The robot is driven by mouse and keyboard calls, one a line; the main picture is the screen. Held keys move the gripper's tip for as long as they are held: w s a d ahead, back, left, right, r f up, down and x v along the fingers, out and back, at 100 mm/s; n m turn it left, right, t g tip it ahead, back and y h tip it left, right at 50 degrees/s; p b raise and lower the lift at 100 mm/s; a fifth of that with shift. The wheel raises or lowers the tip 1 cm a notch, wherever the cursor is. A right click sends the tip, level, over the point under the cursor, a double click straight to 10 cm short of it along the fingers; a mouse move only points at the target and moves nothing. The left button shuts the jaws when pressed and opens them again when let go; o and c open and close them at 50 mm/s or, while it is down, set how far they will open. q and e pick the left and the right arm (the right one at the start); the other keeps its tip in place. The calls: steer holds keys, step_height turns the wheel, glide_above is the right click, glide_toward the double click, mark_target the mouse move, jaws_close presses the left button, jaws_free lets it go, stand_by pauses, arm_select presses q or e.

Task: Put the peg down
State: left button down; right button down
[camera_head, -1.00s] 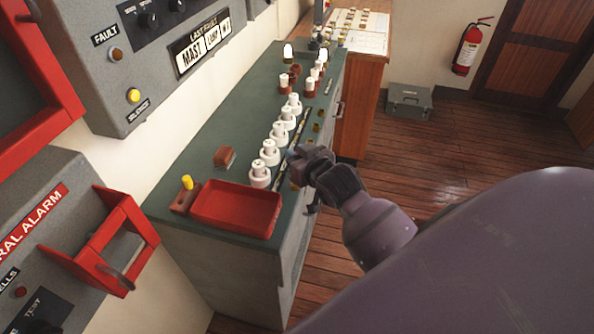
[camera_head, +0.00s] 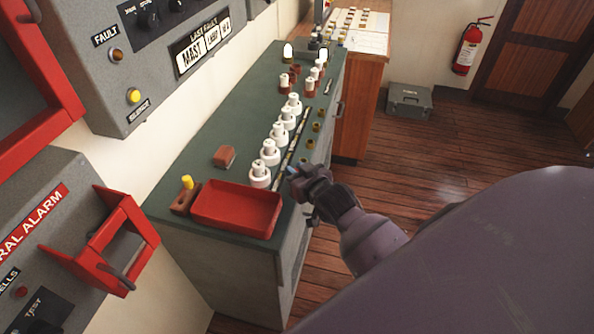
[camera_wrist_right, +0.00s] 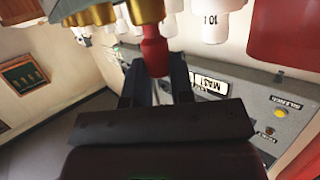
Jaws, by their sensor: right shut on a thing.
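My right gripper (camera_head: 302,182) is at the right front edge of the green counter, beside the row of white fittings. The right wrist view shows its two dark fingers (camera_wrist_right: 156,76) shut around a red piece (camera_wrist_right: 153,50) with a brass-coloured part (camera_wrist_right: 146,10) adjoining it; I take this for the peg. In the head view the held piece is mostly hidden by the gripper, with a small bluish bit at its tip. I cannot tell whether the peg touches the counter. My left gripper is not in view.
A red tray (camera_head: 236,212) sits at the counter's near end, beside a yellow-topped block (camera_head: 187,184) and a brown block (camera_head: 224,157). White fittings (camera_head: 269,153) stand in a row. Brass sockets (camera_head: 309,144) line the right edge. Bare green counter (camera_head: 225,125) lies left of the row.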

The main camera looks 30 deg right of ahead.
steer(key=shift+f, duration=0.15)
steer(key=c, duration=1)
jaws_free()
steer(key=shift+r, duration=0.3)
steer(key=d+b+v, duration=0.1)
steer(key=v, duration=1.1)
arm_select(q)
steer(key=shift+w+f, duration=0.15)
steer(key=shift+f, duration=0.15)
arm_select(e)
steer(key=s+a+f+n+g, duration=0.1)
steer(key=s+f, duration=0.3)
steer(key=f, duration=0.4)
steer(key=s+a+f+g, duration=0.2)
steer(key=s+a+f, duration=0.1)
steer(key=f, duration=0.6)
steer(key=shift+s+n+y, duration=0.4)
steer(key=shift+s, duration=0.5)
